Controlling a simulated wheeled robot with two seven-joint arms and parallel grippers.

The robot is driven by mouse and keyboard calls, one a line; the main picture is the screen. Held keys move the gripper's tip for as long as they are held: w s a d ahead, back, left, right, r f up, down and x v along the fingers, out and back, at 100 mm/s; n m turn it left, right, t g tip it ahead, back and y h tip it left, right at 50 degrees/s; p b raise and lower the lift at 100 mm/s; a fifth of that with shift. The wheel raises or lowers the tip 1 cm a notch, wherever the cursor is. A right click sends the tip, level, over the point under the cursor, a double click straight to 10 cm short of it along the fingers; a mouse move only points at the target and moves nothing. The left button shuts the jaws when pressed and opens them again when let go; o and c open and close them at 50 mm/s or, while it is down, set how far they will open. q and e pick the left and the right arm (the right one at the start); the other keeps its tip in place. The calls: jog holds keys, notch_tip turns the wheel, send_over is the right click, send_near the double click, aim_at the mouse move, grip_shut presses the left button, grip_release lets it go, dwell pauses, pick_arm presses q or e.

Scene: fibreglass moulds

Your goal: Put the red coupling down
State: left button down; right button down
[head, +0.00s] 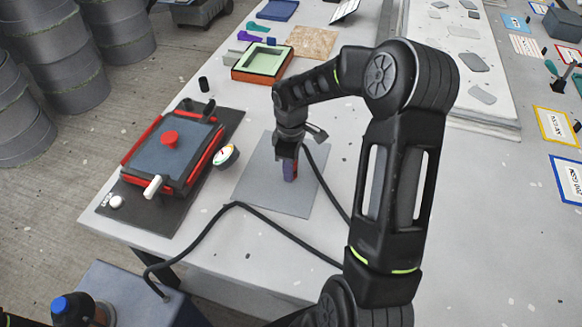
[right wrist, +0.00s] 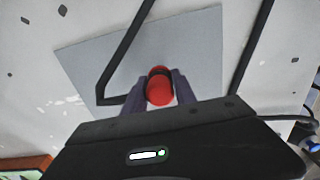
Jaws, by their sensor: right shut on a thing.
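My right gripper (head: 289,168) points down over a grey mat (head: 250,190) on the table. In the right wrist view its two fingers (right wrist: 160,95) are shut on the red coupling (right wrist: 160,88), a short red round piece with a dark band. In the head view the fingers mostly hide the coupling. I cannot tell whether the coupling touches the grey mat, which also shows in the right wrist view (right wrist: 205,45). My left gripper is not in view.
Left of the mat stands a dark mould with red edges (head: 150,155), with a red knob (head: 169,139) on top. A round gauge (head: 226,156) stands between them. A black hose (head: 250,207) runs across the mat's front. A green-lined tray (head: 262,62) stands farther back.

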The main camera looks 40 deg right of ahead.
jog(key=shift+f+b, duration=0.35)
jog(key=shift+f, duration=0.15)
jog(key=c, duration=1)
grip_release()
jog(key=shift+r, duration=0.15)
jog(key=shift+r+p, duration=0.25)
jog(key=shift+p, duration=0.15)
jog(key=shift+r, duration=0.35)
notch_tip(320, 180, up, 12)
jog(key=shift+f+b, duration=0.25)
jog(key=shift+b, duration=0.4)
jog(key=shift+a, duration=0.1)
